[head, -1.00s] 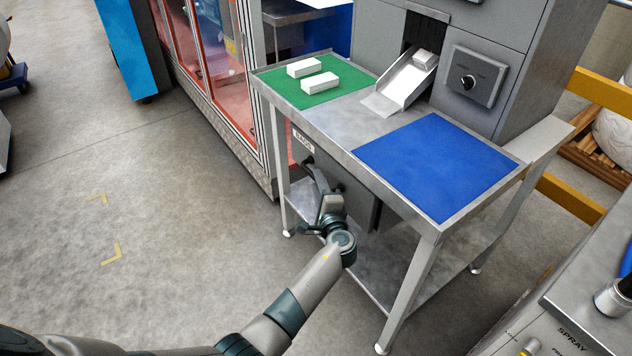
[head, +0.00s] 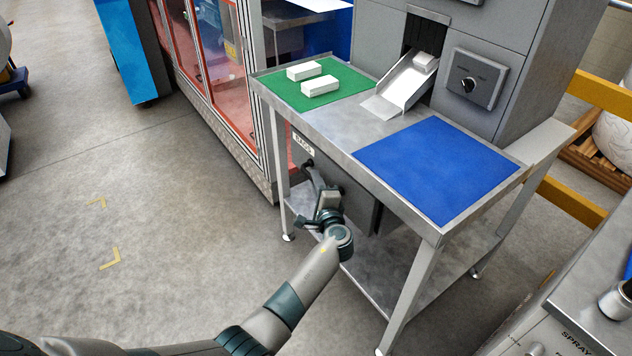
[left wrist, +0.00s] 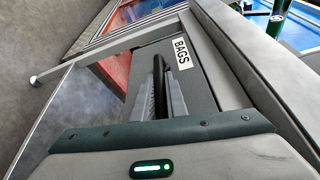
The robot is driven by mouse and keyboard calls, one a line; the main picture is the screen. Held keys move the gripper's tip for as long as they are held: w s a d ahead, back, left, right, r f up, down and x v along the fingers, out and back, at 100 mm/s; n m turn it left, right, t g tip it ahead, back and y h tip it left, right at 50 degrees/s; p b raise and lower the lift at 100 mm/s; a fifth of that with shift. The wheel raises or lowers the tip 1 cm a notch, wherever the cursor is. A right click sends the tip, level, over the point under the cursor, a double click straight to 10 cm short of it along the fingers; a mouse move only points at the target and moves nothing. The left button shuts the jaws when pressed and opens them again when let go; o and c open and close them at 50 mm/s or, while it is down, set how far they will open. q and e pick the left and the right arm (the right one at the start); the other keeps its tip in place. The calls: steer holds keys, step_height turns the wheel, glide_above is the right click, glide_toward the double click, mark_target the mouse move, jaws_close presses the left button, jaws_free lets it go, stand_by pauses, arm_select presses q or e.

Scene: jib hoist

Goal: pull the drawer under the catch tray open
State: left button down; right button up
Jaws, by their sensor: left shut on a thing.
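The drawer (head: 357,207) hangs under the steel tray top (head: 345,122) of the stand. Its grey front bears a white BAGS label (head: 303,144), which also shows in the left wrist view (left wrist: 181,53). A dark bar handle (left wrist: 160,88) stands on the front below the label. My left gripper (head: 319,186) is at the drawer front, shut on the handle between its fingers, seen in the left wrist view. The arm partly hides the front in the head view. I cannot tell whether the drawer stands slightly out. My right gripper is not in view.
A green mat (head: 333,92) with two white blocks and a blue mat (head: 437,165) lie on the top. A chute (head: 405,83) holds a white block. A stand leg (head: 285,190) is close to the gripper. Floor at left is clear.

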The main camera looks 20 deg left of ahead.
arm_select(q)
steer(key=shift+s+a, duration=0.1)
